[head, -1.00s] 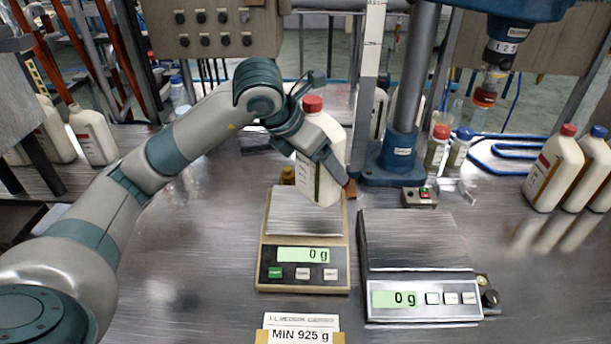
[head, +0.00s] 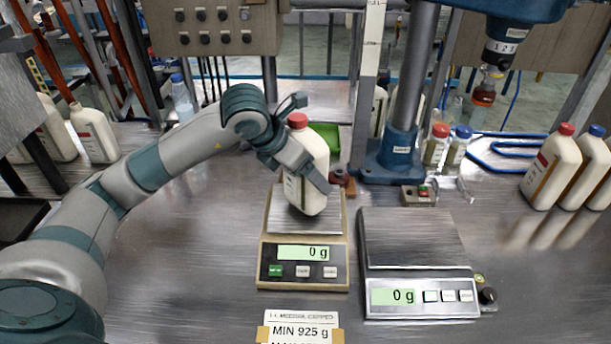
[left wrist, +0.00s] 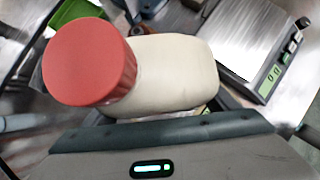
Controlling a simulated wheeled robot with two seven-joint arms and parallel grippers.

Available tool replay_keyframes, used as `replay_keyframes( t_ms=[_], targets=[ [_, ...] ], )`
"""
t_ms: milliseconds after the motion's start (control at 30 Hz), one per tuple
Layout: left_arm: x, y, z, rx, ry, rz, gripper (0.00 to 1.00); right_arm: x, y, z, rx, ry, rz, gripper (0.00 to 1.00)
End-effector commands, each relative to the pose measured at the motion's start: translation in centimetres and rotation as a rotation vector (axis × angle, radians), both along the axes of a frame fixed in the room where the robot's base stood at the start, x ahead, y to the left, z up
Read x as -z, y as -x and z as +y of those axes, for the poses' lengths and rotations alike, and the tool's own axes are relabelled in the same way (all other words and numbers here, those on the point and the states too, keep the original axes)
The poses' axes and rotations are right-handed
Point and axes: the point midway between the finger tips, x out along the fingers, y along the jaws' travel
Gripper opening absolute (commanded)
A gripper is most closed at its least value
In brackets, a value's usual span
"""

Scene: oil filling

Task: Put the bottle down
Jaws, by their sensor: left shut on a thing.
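A cream bottle with a red cap (head: 316,160) is held in my left gripper (head: 312,178), which is shut on it. The bottle is nearly upright, over the pan of the left scale (head: 272,215). The scale reads 0 g; I cannot tell whether the bottle's base touches the pan. In the left wrist view the red cap (left wrist: 90,62) and cream body (left wrist: 178,72) fill the upper left, seen from above. My right gripper does not show.
A second scale (head: 415,240), empty and reading 0 g, stands to the right. A sign reading MIN 925 g (head: 300,331) stands in front. A blue-based post (head: 395,160) rises behind. More bottles (head: 552,168) stand at right and left. A green tray (head: 332,140) lies behind the held bottle.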

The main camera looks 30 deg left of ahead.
Motion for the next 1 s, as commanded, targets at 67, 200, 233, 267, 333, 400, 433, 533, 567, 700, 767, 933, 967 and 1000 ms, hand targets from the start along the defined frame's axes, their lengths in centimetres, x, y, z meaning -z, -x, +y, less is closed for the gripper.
replay_keyframes(
  t_ms=[67, 200, 233, 267, 333, 400, 433, 533, 567, 700, 767, 933, 967, 1000],
  targets=[
    [0.6, 0.0, 0.0, -0.001, 0.001, -0.001, 0.31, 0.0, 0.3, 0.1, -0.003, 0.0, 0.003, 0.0],
    [1.4, -0.1, 0.0, -0.001, 0.001, -0.004, 0.31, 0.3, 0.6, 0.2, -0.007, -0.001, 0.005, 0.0],
    [1.4, -0.1, 0.0, -0.001, 0.001, -0.004, 0.31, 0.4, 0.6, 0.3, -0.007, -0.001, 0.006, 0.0],
    [1.4, -0.1, 0.0, -0.001, 0.001, -0.005, 0.31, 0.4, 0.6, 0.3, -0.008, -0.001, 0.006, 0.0],
    [1.4, -0.1, 0.0, 0.0, 0.001, -0.005, 0.31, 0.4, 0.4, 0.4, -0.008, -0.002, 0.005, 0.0],
    [1.4, -0.1, 0.0, 0.0, 0.001, -0.005, 0.31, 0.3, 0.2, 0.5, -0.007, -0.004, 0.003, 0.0],
    [1.4, -0.1, 0.0, 0.0, 0.001, -0.005, 0.31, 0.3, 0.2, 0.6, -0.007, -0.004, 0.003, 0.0],
    [1.6, -0.1, 0.0, 0.0, 0.001, -0.005, 0.31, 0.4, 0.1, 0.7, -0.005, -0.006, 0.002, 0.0],
    [1.6, -0.1, 0.0, 0.0, 0.001, -0.005, 0.31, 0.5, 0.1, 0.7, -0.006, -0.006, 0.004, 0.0],
    [1.7, 0.0, 0.0, 0.0, 0.0, -0.001, 0.99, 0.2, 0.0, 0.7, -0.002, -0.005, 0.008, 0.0],
    [1.7, 0.0, 0.0, 0.001, -0.001, 0.0, 0.99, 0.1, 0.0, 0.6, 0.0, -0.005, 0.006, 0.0],
    [1.7, 0.0, 0.0, 0.0, 0.0, -0.001, 0.99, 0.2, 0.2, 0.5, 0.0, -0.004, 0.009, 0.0],
    [1.7, 0.0, 0.0, 0.001, -0.001, 0.0, 0.99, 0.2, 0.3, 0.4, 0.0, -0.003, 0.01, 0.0],
    [1.7, 0.0, 0.0, 0.001, -0.001, 0.0, 0.99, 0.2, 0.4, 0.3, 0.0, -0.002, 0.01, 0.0]
  ],
)
